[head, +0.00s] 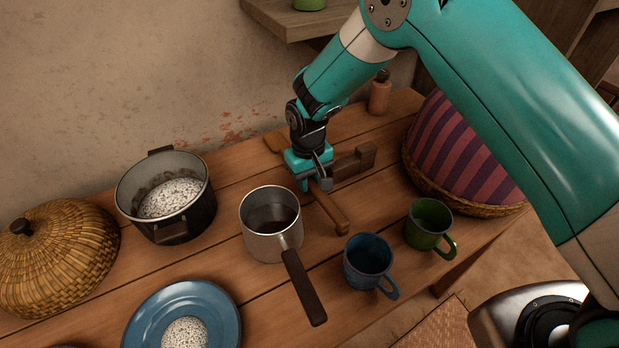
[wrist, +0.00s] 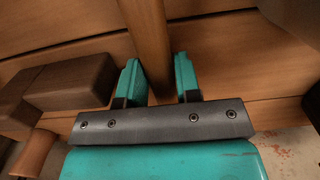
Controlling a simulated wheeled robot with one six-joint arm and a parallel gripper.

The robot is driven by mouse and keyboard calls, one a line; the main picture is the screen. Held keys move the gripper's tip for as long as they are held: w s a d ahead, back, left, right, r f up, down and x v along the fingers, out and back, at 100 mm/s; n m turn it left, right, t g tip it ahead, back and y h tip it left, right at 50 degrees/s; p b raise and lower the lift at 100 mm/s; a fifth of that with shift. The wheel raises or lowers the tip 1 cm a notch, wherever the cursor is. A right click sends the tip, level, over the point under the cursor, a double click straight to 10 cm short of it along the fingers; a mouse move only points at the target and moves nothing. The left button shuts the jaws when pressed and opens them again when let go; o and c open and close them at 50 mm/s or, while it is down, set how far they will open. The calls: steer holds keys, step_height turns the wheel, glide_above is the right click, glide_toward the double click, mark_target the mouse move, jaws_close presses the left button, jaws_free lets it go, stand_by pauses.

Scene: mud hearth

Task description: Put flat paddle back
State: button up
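In the wrist view the handle (wrist: 149,35) runs down between the two fingers. My gripper (head: 318,183) points down over the paddle. In the wrist view its teal fingers (wrist: 159,77) are apart, one on each side of the handle, with a slight gap at the right finger. I cannot tell whether the paddle lies flat on the table.
A dark wooden block (head: 355,161) stands just right of my gripper. A saucepan (head: 262,244) is close in front at left, with blue (head: 366,262) and green (head: 428,226) mugs at right. A black pot (head: 180,218) and a striped cloth-covered basket (head: 462,160) stand farther out.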

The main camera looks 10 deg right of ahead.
steer(key=o, duration=0.4)
